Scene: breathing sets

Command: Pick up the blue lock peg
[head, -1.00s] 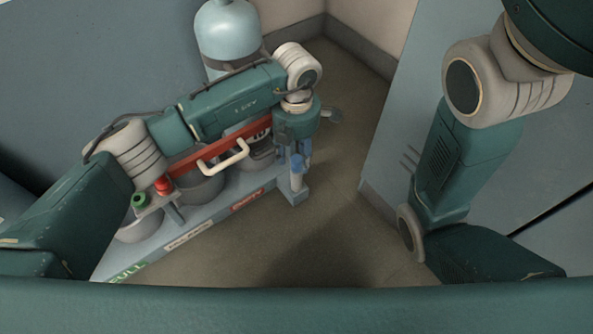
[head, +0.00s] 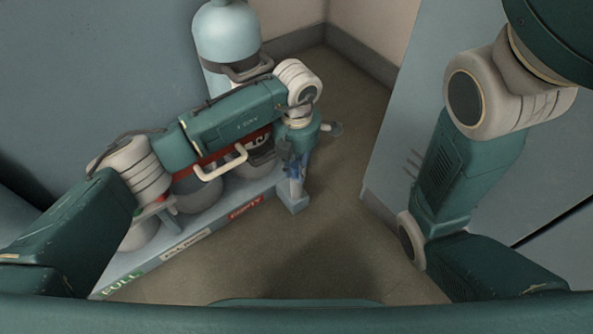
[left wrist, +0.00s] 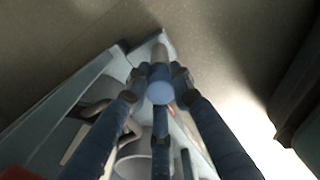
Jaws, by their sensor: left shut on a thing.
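The blue lock peg shows in the left wrist view as a round blue top (left wrist: 160,94) between the fingertips. My left gripper (left wrist: 158,78) is shut on it, with dark blue fingers around its sides. In the head view my left gripper (head: 292,162) points down at the right front corner of the light blue rack (head: 190,240). There the peg is mostly hidden by the fingers, and I cannot tell whether it is still seated. My right arm shows at the right, but its gripper is out of view.
A pale blue cylinder (head: 226,38) stands at the back of the rack. A red bar with a cream handle (head: 222,164) crosses the rack under my left arm. Walls close in behind, and a blue-grey panel (head: 395,130) stands to the right. The floor (head: 330,235) between is clear.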

